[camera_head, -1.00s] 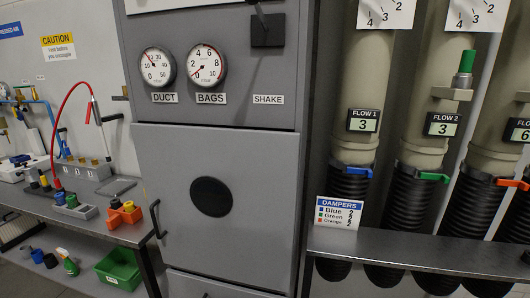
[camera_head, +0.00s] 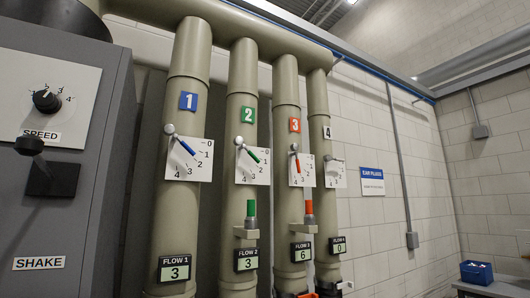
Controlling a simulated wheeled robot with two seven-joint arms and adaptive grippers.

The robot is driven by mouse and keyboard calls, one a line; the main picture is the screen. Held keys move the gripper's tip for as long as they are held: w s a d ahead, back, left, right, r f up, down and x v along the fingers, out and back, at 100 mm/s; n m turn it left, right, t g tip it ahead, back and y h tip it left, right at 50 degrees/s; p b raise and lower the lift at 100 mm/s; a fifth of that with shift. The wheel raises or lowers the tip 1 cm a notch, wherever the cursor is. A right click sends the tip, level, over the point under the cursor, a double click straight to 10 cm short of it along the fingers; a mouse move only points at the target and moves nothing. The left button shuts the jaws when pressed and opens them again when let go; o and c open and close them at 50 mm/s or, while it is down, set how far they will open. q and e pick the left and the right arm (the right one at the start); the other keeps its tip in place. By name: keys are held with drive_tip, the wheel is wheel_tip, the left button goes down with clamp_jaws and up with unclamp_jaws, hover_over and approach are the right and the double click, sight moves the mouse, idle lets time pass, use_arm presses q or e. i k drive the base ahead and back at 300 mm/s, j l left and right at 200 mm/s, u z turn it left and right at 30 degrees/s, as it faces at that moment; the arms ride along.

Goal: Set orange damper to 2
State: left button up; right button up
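The orange damper is a red-orange lever (camera_head: 297,160) on a white dial plate (camera_head: 307,168) on pipe 3 (camera_head: 287,110), under an orange tag numbered 3 (camera_head: 294,125). Its lever hangs steeply downward from its pivot, more upright than the blue and green levers. The exact number it points at is hard to read. The FLOW 3 display (camera_head: 301,252) shows 6. Neither of my grippers is in view.
The blue lever (camera_head: 184,146) and green lever (camera_head: 250,154) slant down-right on pipes 1 and 2; both flow displays there read 3. Pipe 4 (camera_head: 318,105) reads 0. A grey cabinet with a SPEED knob (camera_head: 47,101) stands left. A blue bin (camera_head: 476,272) sits lower right.

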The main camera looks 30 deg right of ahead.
sight(295, 147)
drive_tip(key=z, duration=0.95)
